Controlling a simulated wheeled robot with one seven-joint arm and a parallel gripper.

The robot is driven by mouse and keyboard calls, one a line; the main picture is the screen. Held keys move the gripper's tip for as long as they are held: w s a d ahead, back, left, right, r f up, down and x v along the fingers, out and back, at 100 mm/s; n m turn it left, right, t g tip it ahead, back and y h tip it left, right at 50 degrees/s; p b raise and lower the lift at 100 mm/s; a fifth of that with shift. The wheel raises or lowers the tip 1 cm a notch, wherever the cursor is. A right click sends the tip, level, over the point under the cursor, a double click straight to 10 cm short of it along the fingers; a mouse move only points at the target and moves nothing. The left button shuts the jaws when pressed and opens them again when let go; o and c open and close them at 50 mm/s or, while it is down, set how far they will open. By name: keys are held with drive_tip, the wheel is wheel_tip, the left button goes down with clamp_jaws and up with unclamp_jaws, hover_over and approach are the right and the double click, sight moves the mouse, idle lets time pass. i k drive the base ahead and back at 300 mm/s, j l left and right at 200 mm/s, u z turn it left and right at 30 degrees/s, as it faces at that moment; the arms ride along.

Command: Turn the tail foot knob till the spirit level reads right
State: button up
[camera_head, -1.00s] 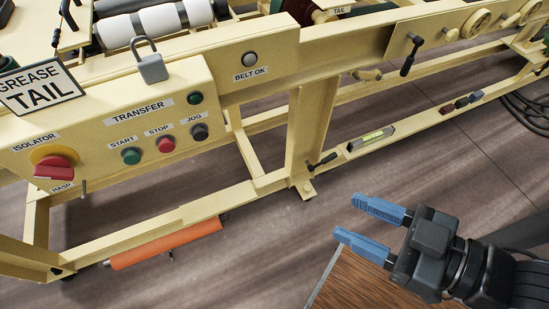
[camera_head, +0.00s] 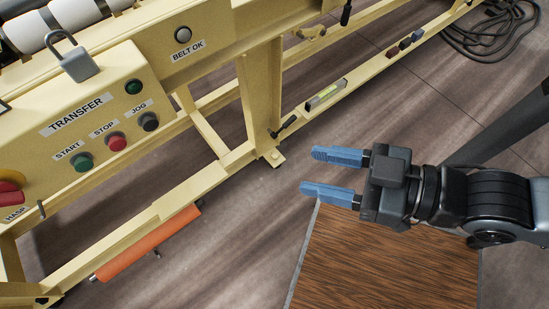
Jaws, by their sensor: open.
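My gripper (camera_head: 320,172) has two blue fingers, spread apart with nothing between them. The spirit level (camera_head: 326,95) lies on the lower rail to the right of the leg. Its yellow-green vial shows, but the bubble is too small to read.
The wooden top (camera_head: 385,265) fills the lower right. The transfer panel (camera_head: 85,120) with its buttons and a padlock (camera_head: 75,57) is at the left. An orange roller (camera_head: 150,240) hangs by the lower rail. Several small blocks (camera_head: 405,43) sit on the far rail. Bare floor lies between.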

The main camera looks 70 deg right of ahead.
sight(276, 154)
drive_tip(key=i+l+z, duration=0.45)
drive_tip(key=i+z, duration=0.2)
drive_tip(key=i, duration=0.1)
